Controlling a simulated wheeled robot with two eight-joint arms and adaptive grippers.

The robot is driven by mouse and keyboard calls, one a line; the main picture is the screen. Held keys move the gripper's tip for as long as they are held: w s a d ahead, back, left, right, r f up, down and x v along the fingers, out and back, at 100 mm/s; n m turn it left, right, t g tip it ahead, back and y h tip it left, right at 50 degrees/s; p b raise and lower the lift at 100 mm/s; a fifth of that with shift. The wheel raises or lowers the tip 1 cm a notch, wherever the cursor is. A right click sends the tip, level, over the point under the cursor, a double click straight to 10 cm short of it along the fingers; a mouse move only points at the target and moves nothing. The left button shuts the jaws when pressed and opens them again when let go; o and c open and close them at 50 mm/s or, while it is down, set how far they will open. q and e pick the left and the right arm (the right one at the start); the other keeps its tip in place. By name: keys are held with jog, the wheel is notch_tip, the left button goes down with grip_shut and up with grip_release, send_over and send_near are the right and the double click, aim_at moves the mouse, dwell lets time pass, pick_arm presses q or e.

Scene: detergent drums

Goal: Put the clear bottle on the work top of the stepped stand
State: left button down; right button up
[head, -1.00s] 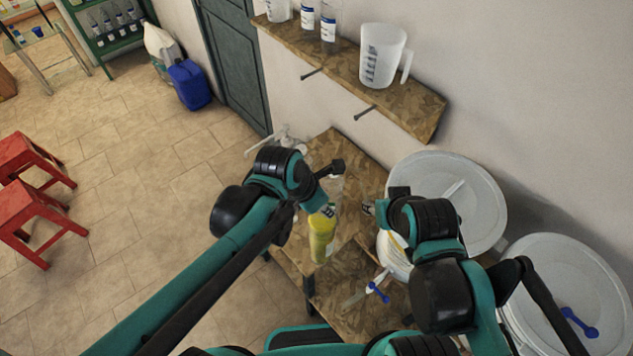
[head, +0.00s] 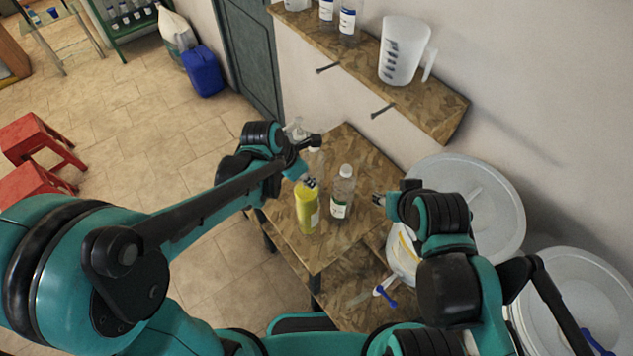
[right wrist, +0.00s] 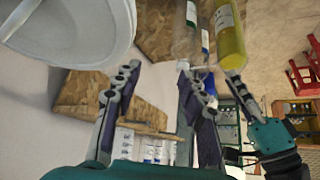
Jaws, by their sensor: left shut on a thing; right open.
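A clear bottle (head: 342,192) with a white cap and green-edged label stands upright on the upper board of the wooden stepped stand (head: 350,143). A yellow bottle (head: 306,208) is just left of it. My left gripper (head: 310,182) is shut on the top of the yellow bottle; I cannot tell if its base touches the board. The yellow bottle also shows in the right wrist view (right wrist: 230,38). Another clear bottle (head: 315,160) is partly hidden behind the left gripper. My right gripper (head: 378,199) is open and empty, right of the green-labelled bottle.
White lidded drums (head: 470,195) stand right of the stand. A wall shelf (head: 440,103) above holds a measuring jug (head: 402,50) and several bottles. A blue-handled tool (head: 386,293) is near the stand's lower board. Red stools (head: 38,140) stand far left on open floor.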

aim_at(307, 206)
pick_arm(q)
jog(key=shift+w+a+f, duration=0.15)
jog(key=shift+w+f, duration=0.05)
jog(key=shift+f, duration=0.2)
notch_tip(307, 206, down, 3)
jog(key=shift+f, duration=0.2)
jog(key=shift+b, duration=0.3)
jog(key=shift+f, duration=0.15)
jog(key=c, duration=1.3)
grip_release()
jog(key=shift+c, duration=0.2)
